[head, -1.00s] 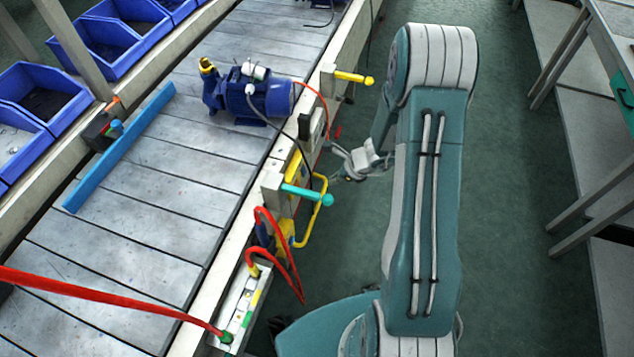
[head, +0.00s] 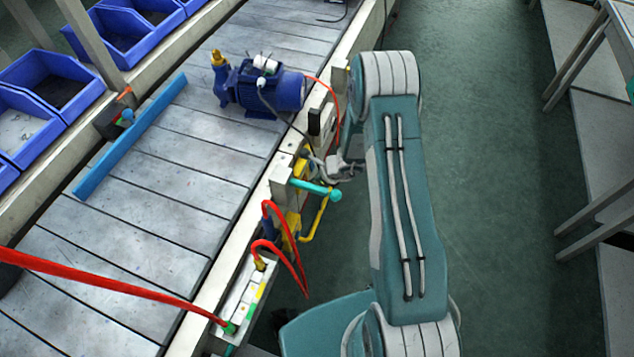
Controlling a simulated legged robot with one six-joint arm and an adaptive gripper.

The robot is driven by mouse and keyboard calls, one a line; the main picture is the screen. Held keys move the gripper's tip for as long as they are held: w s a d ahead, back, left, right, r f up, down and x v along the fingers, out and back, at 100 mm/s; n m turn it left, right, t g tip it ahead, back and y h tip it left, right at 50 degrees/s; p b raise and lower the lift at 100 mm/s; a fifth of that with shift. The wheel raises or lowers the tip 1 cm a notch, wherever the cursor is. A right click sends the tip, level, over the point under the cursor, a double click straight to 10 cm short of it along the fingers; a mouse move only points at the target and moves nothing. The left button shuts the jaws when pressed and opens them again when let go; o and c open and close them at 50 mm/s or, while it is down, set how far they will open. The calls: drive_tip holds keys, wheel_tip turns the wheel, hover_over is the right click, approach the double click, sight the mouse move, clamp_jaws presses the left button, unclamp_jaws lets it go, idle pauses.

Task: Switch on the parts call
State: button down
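My gripper (head: 322,165) is at the right edge of the conveyor, just above and behind a teal-handled lever (head: 316,187) in the picture. Its fingers are small and partly hidden, so I cannot tell whether they are open or shut, or touching anything. The lever sticks out to the right from a pale block (head: 281,180) on the conveyor's side. A dark-fronted box (head: 315,122) sits on the rail beyond the gripper. No label shows which control is the parts call. The yellow-handled lever farther along is hidden behind my arm.
A blue pump (head: 262,88) stands on the slatted conveyor (head: 150,240). Red hoses (head: 110,288) and a yellow bent handle (head: 318,220) are near the rail. Blue bins (head: 50,78) line the left. The floor (head: 490,180) right of my arm is clear up to the benches.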

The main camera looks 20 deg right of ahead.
drive_tip(key=shift+f, duration=0.1)
drive_tip(key=shift+w+a+t+y, duration=0.15)
drive_tip(key=shift+a+t+y, duration=0.15)
drive_tip(key=shift+y, duration=0.1)
drive_tip(key=shift+r, duration=0.8)
